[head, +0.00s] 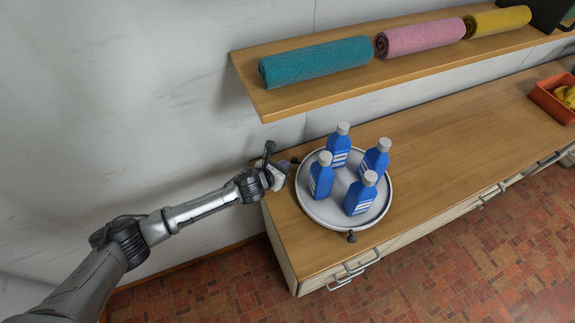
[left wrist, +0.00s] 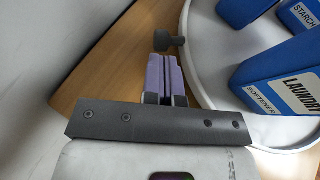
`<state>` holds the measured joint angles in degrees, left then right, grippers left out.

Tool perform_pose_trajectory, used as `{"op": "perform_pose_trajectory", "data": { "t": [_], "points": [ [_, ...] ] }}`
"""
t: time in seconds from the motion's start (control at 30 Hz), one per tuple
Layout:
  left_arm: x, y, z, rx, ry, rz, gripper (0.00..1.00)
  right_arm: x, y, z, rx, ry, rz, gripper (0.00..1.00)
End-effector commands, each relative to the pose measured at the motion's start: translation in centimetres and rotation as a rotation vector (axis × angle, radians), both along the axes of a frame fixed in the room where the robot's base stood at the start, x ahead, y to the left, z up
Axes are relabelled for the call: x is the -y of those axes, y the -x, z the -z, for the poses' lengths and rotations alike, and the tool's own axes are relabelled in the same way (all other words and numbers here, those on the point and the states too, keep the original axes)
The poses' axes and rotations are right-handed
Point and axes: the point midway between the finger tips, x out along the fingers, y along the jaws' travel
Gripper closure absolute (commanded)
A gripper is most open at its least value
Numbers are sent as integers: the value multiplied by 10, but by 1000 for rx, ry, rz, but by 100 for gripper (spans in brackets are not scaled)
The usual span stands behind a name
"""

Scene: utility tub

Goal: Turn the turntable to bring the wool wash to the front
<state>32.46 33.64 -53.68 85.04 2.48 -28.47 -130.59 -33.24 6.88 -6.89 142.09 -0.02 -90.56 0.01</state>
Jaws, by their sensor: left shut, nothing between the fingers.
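The round grey-white turntable (head: 308,208) stands on the wooden counter and carries several blue bottles with grey caps. A dark knob (head: 351,237) sits at its front rim. My left gripper (head: 284,166) is at the turntable's back-left edge, shut and empty. In the left wrist view its purple fingers (left wrist: 164,75) are together beside the rim (left wrist: 197,78), close to another dark knob (left wrist: 171,25); I cannot tell if they touch. One bottle there reads laundry softener (left wrist: 270,90), another starch (left wrist: 300,18). I cannot tell which bottle is the wool wash. My right gripper is not in view.
A wooden shelf (head: 300,98) with rolled teal (head: 315,62), pink (head: 420,37) and yellow (head: 497,21) towels hangs above the back of the counter. An orange bin (head: 548,100) stands far right. The counter (head: 450,130) between is clear. A wall is at the left.

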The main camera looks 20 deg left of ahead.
Motion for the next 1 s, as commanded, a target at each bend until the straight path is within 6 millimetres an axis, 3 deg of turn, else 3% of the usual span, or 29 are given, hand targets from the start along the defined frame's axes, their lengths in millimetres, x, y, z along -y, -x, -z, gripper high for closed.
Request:
{"op": "perform_pose_trajectory", "data": {
  "t": [0.3, 1.0],
  "points": [
    [6, -20, 11, 0, 1, 0, 100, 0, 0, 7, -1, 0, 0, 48],
    [5, -29, 10, 1, 0, -3, 100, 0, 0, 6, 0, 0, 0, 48]
  ]
}}
